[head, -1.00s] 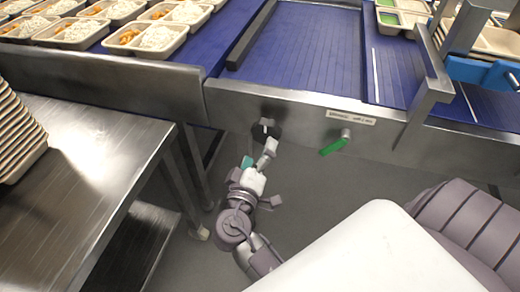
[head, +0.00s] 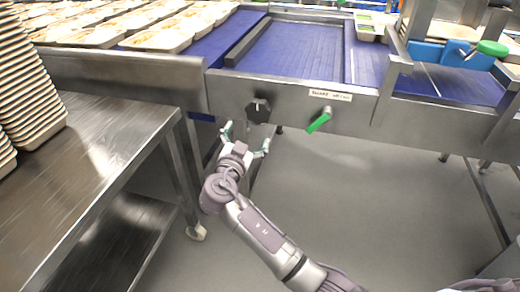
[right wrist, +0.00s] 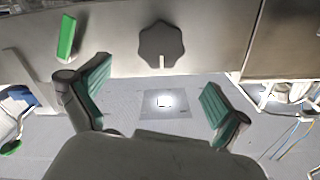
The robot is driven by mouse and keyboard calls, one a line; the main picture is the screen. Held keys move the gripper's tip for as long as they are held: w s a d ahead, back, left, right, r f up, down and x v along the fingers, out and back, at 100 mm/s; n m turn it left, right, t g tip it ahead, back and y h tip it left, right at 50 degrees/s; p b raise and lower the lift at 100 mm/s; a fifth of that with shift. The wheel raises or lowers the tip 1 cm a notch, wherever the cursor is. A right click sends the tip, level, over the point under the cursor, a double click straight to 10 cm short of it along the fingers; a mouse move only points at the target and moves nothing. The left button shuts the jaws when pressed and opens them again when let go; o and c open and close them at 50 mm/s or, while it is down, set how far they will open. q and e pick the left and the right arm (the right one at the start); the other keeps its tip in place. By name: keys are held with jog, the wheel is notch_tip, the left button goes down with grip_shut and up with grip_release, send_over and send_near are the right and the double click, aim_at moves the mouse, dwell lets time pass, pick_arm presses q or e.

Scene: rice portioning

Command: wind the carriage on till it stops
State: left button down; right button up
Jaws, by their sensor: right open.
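A black lobed knob (head: 259,110) with a white mark sits on the steel front panel of the conveyor. In the head view the mark points up; the knob also shows in the right wrist view (right wrist: 160,47). My right gripper (head: 246,137) is open and empty, just below and in front of the knob, apart from it. Its spread green-padded fingers (right wrist: 155,85) show in the right wrist view. A blue carriage-like part (head: 428,53) with a green knob (head: 491,48) stands over the belt at the right. My left gripper is out of view.
A green lever (head: 319,122) sticks out right of the black knob, under a white label (head: 330,95). A steel table (head: 100,130) with stacked trays (head: 30,90) stands at the left. Filled trays (head: 160,40) line the blue belt (head: 290,50). The floor below is open.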

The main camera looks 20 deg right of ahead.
aim_at(257, 114)
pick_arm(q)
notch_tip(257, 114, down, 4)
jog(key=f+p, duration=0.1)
pick_arm(e)
jog(key=x, duration=0.6)
jog(key=shift+w+r, duration=0.1)
jog(key=shift+w, duration=0.05)
jog(key=shift+f+b+x, duration=0.25)
jog(key=shift+b+x, duration=1.9)
jog(key=shift+x, duration=0.1)
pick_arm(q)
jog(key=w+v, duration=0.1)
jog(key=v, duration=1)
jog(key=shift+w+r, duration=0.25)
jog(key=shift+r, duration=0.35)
pick_arm(e)
jog(key=shift+w+r, duration=0.1)
jog(key=shift+c, duration=0.3)
